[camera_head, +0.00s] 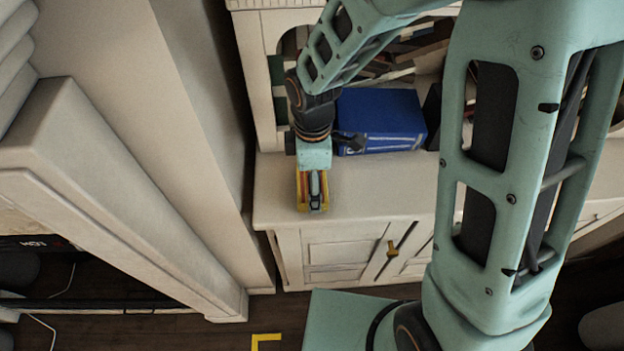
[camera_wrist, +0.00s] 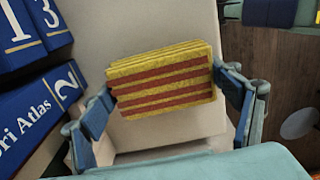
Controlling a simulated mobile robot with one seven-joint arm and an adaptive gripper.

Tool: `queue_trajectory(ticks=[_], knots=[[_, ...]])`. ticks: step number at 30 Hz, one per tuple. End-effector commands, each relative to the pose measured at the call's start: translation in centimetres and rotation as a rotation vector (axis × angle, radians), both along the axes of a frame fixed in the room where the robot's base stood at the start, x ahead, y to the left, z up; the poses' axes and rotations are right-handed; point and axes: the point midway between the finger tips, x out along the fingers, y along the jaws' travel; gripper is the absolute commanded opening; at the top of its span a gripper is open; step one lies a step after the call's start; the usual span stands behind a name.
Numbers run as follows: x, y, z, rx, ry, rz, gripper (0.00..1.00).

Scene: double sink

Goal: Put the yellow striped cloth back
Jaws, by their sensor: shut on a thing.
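The yellow striped cloth (camera_wrist: 165,82) is a folded yellow stack with red stripes. In the wrist view it sits between the two blue fingertips of my gripper (camera_wrist: 168,92), which touch its left and right sides. In the head view the cloth (camera_head: 302,190) shows as yellow edges around my gripper (camera_head: 314,192), over the left end of the cream cabinet top (camera_head: 385,185). My gripper is shut on the cloth. I cannot tell whether the cloth rests on the top or is held just above it.
Blue books (camera_wrist: 38,100) stand left of the cloth in the wrist view; a blue box-like thing (camera_head: 380,115) shows behind my gripper in the head view. A cream wall post (camera_head: 185,120) rises close on the left.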

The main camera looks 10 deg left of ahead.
Motion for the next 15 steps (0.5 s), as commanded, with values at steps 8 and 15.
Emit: queue_trajectory(ticks=[8, 15], knots=[[-0.01, 0.0, -0.05, 0.0, 0.0, 0.0, 1.0], [0.0, 0.0, 0.2, 0.0, 0.0, 0.0, 1.0]])
